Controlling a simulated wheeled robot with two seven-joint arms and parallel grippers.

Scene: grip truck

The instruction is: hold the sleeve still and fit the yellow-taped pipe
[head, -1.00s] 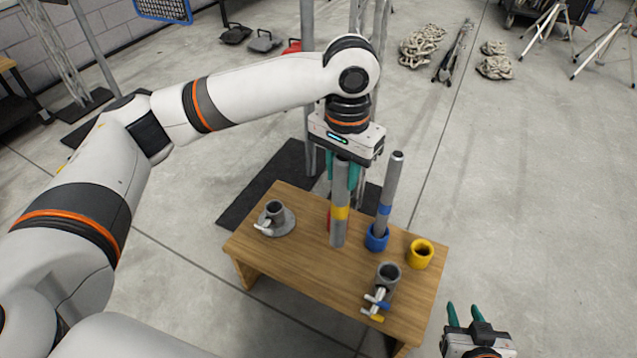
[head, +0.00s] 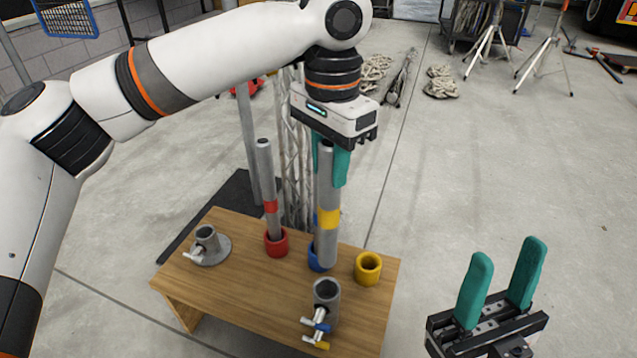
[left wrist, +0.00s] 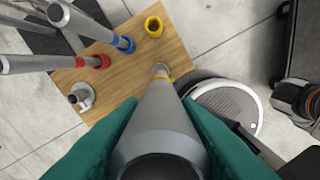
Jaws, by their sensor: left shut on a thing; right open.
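My left gripper (head: 329,178) is shut on the upper part of the grey yellow-taped pipe (head: 328,200) and holds it nearly upright. In the left wrist view the pipe (left wrist: 160,125) runs away between the teal fingers. Its lower end shows just behind the grey sleeve (head: 327,291) in the head view, apart from its mouth. The sleeve stands upright at the table's front, with blue and yellow-tipped clamp handles on its side. My right gripper (head: 508,255) is open and empty, right of the table and apart from the sleeve.
The wooden table (head: 250,290) carries a red cup (head: 277,243) with a red-taped pipe (head: 266,180), a blue cup (head: 315,257) partly hidden, an empty yellow cup (head: 368,268) and a flanged grey socket (head: 207,246). The blue cup's pipe (left wrist: 88,25) shows in the left wrist view.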

